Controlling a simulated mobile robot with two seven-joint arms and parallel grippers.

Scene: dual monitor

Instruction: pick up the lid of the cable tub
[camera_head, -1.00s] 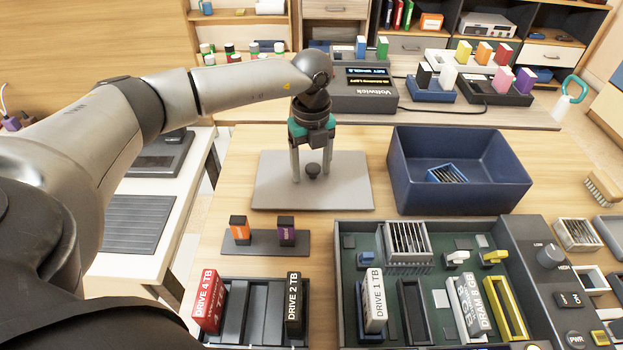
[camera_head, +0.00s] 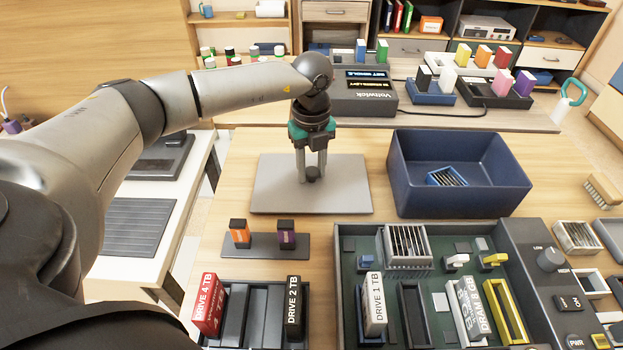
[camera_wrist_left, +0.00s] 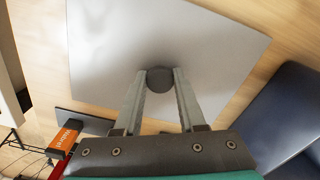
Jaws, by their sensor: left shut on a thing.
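The lid (camera_head: 340,185) is a flat grey plate with a small dark round knob (camera_head: 312,173) in its middle. It lies on the wooden table, left of the open dark blue tub (camera_head: 460,205). My left gripper (camera_head: 312,176) points straight down over the lid, with its fingers shut on the knob. The left wrist view shows the knob (camera_wrist_left: 159,78) between the two fingertips and the lid's surface (camera_wrist_left: 215,50) around it. I cannot tell whether the lid is raised off the table. My right gripper is not in view.
A blue slotted piece (camera_head: 446,177) lies inside the tub. A small rack (camera_head: 265,246) with an orange and a purple module stands in front of the lid. A drive tray (camera_head: 250,318) and a green-floored case (camera_head: 435,290) fill the front.

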